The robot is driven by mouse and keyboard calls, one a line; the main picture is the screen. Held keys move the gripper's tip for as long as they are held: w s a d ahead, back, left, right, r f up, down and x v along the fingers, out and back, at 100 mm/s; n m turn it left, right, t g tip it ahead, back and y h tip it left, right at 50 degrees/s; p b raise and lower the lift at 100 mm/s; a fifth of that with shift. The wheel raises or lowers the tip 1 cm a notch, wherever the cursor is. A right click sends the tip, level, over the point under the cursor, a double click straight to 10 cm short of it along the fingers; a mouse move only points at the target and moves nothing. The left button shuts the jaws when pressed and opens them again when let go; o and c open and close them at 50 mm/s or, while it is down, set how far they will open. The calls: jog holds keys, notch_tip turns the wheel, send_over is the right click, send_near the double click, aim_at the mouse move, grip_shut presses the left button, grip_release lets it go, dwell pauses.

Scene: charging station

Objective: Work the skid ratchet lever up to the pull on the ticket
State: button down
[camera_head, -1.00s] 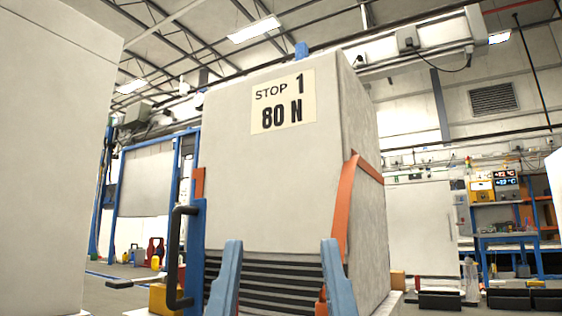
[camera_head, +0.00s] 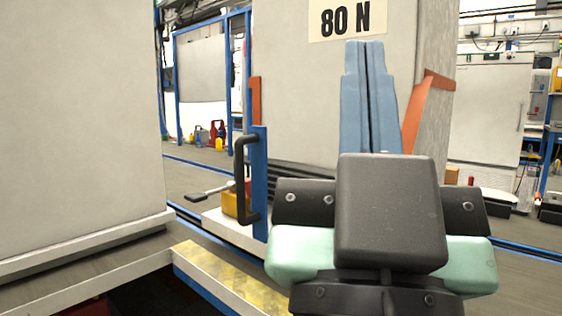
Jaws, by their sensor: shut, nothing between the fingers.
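The ticket (camera_head: 347,18) is on the upper front of a large pale crate (camera_head: 290,115); only "80 N" shows, its top cut off. An orange strap (camera_head: 425,100) runs down the crate's right edge. A blue upright (camera_head: 259,185) with a black D-shaped handle (camera_head: 240,178) stands at the crate's left. Low behind it, a short bar with a dark end (camera_head: 210,192) sticks out left beside a yellow block (camera_head: 232,204). I cannot tell which is the ratchet lever. My gripper (camera_head: 365,45) has its blue fingers together and empty, pointing up before the crate, right of the handle.
A large pale block (camera_head: 75,130) fills the left. A yellow-topped ledge (camera_head: 225,275) with a blue edge lies low in front. Floor shows between the left block and the crate. A white cabinet (camera_head: 490,115) and blue shelving stand at the far right.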

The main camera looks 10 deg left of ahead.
notch_tip(320, 180, up, 14)
jog(key=p, duration=1.1)
jog(key=shift+w, duration=0.1)
